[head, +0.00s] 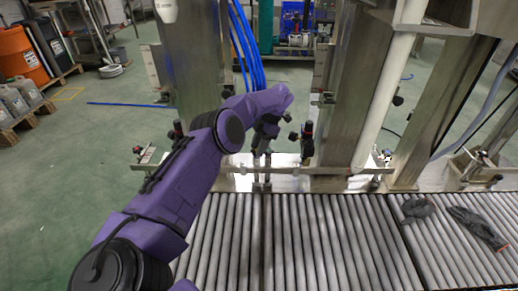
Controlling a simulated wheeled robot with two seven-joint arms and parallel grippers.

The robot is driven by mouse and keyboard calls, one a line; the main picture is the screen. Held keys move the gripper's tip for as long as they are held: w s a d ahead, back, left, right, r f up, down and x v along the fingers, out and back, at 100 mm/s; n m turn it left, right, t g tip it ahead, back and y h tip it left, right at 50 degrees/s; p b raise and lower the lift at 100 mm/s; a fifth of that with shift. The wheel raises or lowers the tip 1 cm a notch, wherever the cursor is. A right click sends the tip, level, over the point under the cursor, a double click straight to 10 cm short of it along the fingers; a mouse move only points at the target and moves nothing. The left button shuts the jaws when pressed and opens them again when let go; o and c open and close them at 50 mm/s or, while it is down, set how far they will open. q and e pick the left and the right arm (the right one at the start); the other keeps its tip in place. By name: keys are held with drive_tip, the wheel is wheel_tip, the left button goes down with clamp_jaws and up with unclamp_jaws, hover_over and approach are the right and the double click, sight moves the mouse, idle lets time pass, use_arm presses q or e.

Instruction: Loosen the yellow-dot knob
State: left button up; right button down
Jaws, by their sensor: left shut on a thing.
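My left gripper (264,152), at the end of the purple arm, points down at the metal plate at the back edge of the roller conveyor. It is shut on a small dark knob, which its fingers mostly hide. I cannot see a yellow dot there. My right gripper is not in view.
The roller conveyor (325,240) runs across the front. Dark gloves (475,225) lie on its right side. Steel posts (195,60) and a pale pipe (385,85) stand close to the gripper. Blue hoses (245,45) hang behind.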

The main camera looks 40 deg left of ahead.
use_arm(q)
drive_tip(key=shift+n, duration=0.5)
drive_tip(key=o, duration=1)
drive_tip(key=shift+o, duration=0.2)
drive_tip(key=shift+r, duration=0.35)
wheel_tip(320, 180, up, 3)
drive_tip(key=shift+s, duration=0.1)
drive_tip(key=s+d+r+p, duration=0.2)
drive_tip(key=s+d+r, duration=0.6)
drive_tip(key=s+r, duration=0.1)
drive_tip(key=shift+s+d+r, duration=0.15)
drive_tip(key=shift+s+d, duration=0.2)
drive_tip(key=shift+s, duration=0.5)
